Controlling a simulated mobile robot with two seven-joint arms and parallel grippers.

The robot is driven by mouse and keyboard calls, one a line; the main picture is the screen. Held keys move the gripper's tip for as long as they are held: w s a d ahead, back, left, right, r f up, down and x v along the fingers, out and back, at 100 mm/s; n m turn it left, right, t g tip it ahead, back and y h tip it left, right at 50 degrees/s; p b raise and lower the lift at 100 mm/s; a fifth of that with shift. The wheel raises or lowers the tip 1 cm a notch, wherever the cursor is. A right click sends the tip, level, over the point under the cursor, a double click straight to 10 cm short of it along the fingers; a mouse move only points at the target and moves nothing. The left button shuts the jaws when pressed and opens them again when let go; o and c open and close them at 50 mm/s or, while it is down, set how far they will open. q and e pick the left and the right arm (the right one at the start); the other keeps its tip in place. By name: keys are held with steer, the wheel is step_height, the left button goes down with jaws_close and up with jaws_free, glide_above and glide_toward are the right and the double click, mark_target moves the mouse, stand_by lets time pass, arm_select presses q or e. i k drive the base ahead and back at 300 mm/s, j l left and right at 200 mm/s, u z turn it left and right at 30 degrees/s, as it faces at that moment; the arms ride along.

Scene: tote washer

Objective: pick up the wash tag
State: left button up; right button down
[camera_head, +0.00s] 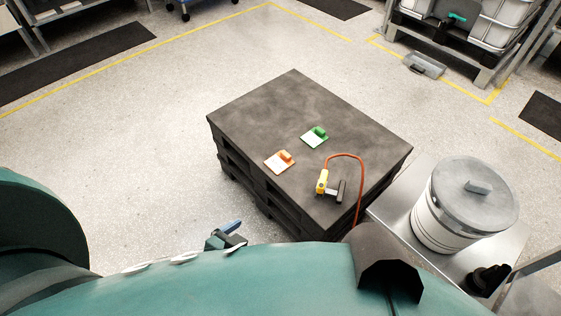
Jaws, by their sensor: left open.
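Two small tags lie on the dark top of a pallet-like stand (290,95) in the head view. One is a white card with an orange clip (279,162). The other is a white card with a green clip (314,138), a little farther back and to the right. I cannot tell which one is the wash tag. My left gripper (235,233) is open and empty, in front of the stand's near left side and apart from both tags. It is partly hidden behind my teal body. My right gripper does not show.
A yellow handheld device (322,182) with an orange cable stands on the stand's near right part by a dark bracket. A lidded drum (440,228) stands on a metal table (515,240) at the right. The floor left of the stand is clear.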

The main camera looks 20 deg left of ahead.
mark_target(279, 161)
steer(key=i+j+z, duration=0.4)
steer(key=j+z, duration=0.2)
steer(key=i+j+z, duration=0.15)
steer(key=j+z, duration=0.15)
steer(key=j, duration=0.15)
